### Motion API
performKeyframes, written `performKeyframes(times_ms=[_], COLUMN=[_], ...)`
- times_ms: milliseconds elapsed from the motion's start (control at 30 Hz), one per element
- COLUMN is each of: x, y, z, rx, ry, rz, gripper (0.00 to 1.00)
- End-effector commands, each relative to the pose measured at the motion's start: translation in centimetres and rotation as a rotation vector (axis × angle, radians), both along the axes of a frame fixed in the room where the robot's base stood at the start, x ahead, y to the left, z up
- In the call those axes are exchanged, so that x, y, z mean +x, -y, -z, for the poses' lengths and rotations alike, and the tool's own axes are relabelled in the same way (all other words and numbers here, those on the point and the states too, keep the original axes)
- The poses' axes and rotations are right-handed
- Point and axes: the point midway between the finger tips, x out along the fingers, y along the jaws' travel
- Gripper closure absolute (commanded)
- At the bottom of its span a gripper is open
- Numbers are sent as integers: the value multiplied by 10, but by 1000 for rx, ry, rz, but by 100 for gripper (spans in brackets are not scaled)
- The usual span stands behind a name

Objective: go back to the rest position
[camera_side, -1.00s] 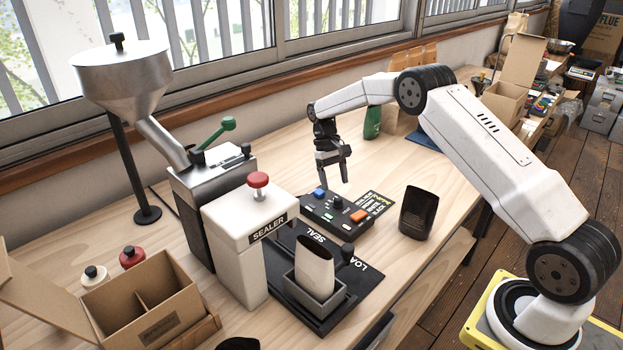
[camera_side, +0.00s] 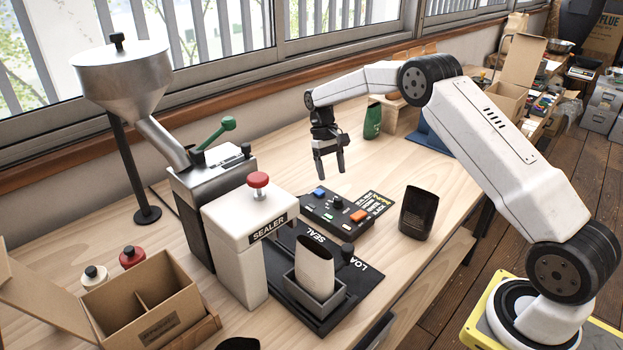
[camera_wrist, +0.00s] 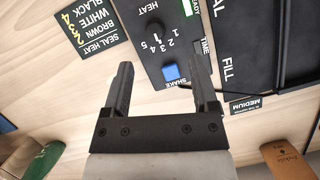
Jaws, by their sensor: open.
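My gripper (camera_side: 328,172) is open and empty, held above the workbench just behind the control box in the side view. In the wrist view my gripper (camera_wrist: 163,82) has its two jaws apart with nothing between them but the control box and bench below. The control box (camera_side: 334,213) is black with a blue button, an orange button and a knob. It also shows in the wrist view (camera_wrist: 155,35), its blue button near the right jaw.
The white sealer (camera_side: 250,245) stands to the left, beside a tray (camera_side: 338,297) holding a white bag (camera_side: 314,262). A black bag (camera_side: 418,213) stands at right. A green bag (camera_side: 373,120) is at the back. An open carton (camera_side: 145,300) sits front left.

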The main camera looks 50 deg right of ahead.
Motion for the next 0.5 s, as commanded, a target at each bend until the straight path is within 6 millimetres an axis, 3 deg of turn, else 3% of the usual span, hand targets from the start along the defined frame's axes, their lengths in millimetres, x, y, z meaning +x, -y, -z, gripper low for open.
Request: performKeyframes(times_ms=[500], x=[-46], y=[-52], z=[-26], rx=[-39], ry=[185], rz=[-81], gripper=[24])
